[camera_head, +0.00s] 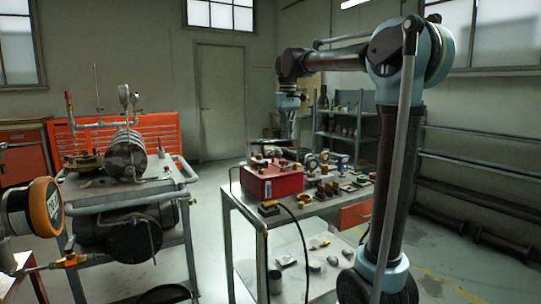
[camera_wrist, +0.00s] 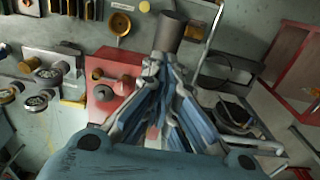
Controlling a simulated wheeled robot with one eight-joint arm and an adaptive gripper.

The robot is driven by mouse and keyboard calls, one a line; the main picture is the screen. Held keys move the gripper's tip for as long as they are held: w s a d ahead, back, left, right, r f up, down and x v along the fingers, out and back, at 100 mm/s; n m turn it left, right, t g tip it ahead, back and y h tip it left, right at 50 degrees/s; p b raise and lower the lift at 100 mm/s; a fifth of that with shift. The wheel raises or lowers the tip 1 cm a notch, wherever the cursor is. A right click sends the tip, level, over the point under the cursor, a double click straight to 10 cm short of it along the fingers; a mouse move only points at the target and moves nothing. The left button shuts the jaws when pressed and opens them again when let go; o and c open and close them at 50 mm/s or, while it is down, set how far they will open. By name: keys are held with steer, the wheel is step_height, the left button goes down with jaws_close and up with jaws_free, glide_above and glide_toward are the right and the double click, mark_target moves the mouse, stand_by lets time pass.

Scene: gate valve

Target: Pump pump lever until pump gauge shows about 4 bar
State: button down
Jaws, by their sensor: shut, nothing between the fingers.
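My gripper (camera_head: 291,138) points down above the back of the middle workbench, behind the red box. In the wrist view its fingers (camera_wrist: 163,62) are shut together. A dark cylinder (camera_wrist: 171,30) shows just beyond the fingertips; I cannot tell whether they touch it or whether it is the pump lever's grip. A red box (camera_head: 272,181) with knobs and a black hose sits on the bench; it also shows in the wrist view (camera_wrist: 109,92). An orange-rimmed gauge (camera_head: 46,207) stands at the far left. Its reading is too small to tell. No pump lever is clearly recognisable.
Small fittings (camera_head: 327,190) crowd the workbench right of the red box. A left cart (camera_head: 85,196) carries a flanged valve body (camera_head: 126,155) and pipework. A red tool cabinet (camera_head: 165,131) and shelves (camera_head: 340,124) stand behind. Floor (camera_head: 209,210) is free between cart and bench.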

step_height(320, 180, down, 8)
steer(key=shift+f, duration=0.25)
stand_by(1.0)
step_height(320, 180, up, 9)
steer(key=shift+r, duration=0.15)
stand_by(0.5)
stand_by(1.7)
steer(key=shift+f, duration=1.95)
steer(key=shift+r, duration=1.95)
